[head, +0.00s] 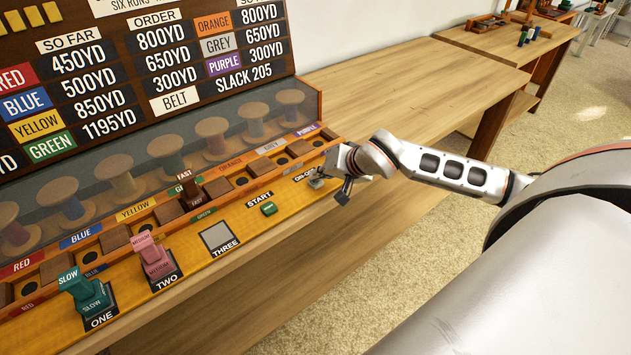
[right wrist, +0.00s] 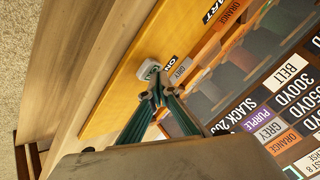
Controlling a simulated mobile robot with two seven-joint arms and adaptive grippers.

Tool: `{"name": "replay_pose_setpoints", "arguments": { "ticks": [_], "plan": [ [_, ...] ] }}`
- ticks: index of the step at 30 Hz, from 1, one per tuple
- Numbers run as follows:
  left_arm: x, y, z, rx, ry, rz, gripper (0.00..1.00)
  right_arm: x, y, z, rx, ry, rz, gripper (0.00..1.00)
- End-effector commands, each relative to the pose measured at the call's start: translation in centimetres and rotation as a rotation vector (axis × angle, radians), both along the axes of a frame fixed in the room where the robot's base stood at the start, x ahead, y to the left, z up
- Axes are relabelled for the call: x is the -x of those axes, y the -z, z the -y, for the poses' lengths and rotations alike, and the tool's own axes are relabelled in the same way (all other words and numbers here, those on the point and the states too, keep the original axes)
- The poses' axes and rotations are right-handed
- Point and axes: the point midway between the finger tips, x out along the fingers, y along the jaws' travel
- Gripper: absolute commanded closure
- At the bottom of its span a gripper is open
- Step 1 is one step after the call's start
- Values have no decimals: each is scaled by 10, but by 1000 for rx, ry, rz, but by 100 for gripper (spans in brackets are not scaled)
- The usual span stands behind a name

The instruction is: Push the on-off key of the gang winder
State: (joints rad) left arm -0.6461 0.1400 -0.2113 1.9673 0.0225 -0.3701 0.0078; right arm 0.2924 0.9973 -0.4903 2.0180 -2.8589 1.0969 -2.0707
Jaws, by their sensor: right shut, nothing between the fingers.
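The gang winder (head: 240,228) has a yellow wooden front panel with labelled keys. In the right wrist view the key (right wrist: 147,70) sits just past the tips of my gripper (right wrist: 155,95), whose fingers are shut and empty. The tips are at or very near the key; I cannot tell whether they touch. My left gripper is not in view.
A green start key (head: 268,208) lies left of the on-off key. Slow (head: 85,290), medium (head: 153,258) and fast (head: 187,186) blocks stand on the winder. A glass-fronted row of spools and a tall lettered board rise behind. A bare wooden table (head: 400,80) extends right.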

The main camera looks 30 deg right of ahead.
Motion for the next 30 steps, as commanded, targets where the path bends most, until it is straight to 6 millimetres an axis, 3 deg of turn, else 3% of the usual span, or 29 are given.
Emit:
{"name": "replay_pose_setpoints", "arguments": {
  "ticks": [30],
  "plan": [
    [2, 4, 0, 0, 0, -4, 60, 0, 2, 0, 0, 0, -1, 100]
  ]
}}
